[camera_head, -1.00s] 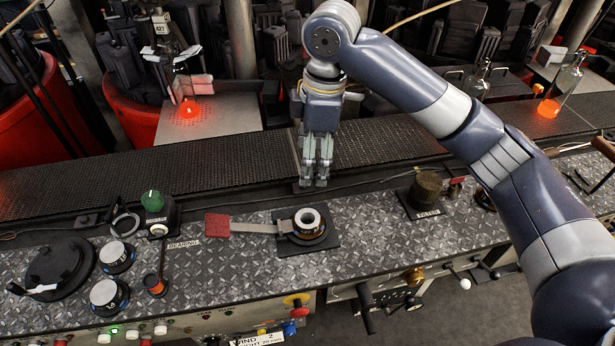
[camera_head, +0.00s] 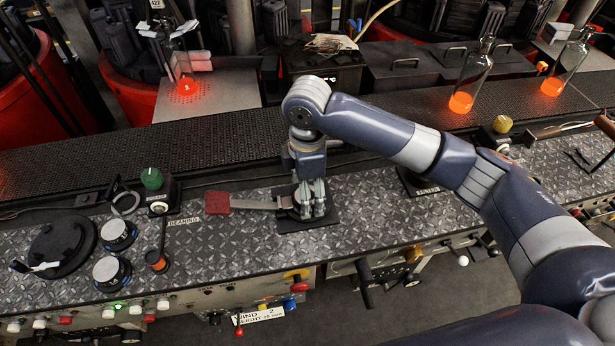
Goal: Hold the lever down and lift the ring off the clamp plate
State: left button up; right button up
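The lever is a flat metal bar (camera_head: 255,203) with a red pad (camera_head: 217,202) at its left end. It runs right to the clamp plate (camera_head: 320,224), a dark square base on the diamond-plate bench. My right gripper (camera_head: 312,211) points straight down over the clamp, its fingers at the spot of the pale ring. The fingers hide nearly all of the ring, so I cannot tell whether they grip it. Nothing touches the red pad. My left gripper is not in view.
A green knob (camera_head: 151,178) and black dials stand on the bench at left. A dark conveyor (camera_head: 210,138) runs behind the bench. Bottles with glowing orange bases (camera_head: 461,102) stand at the back right. The bench left of the lever pad is partly clear.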

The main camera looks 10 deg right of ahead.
jog(key=shift+f, duration=0.4)
jog(key=shift+c, duration=0.6)
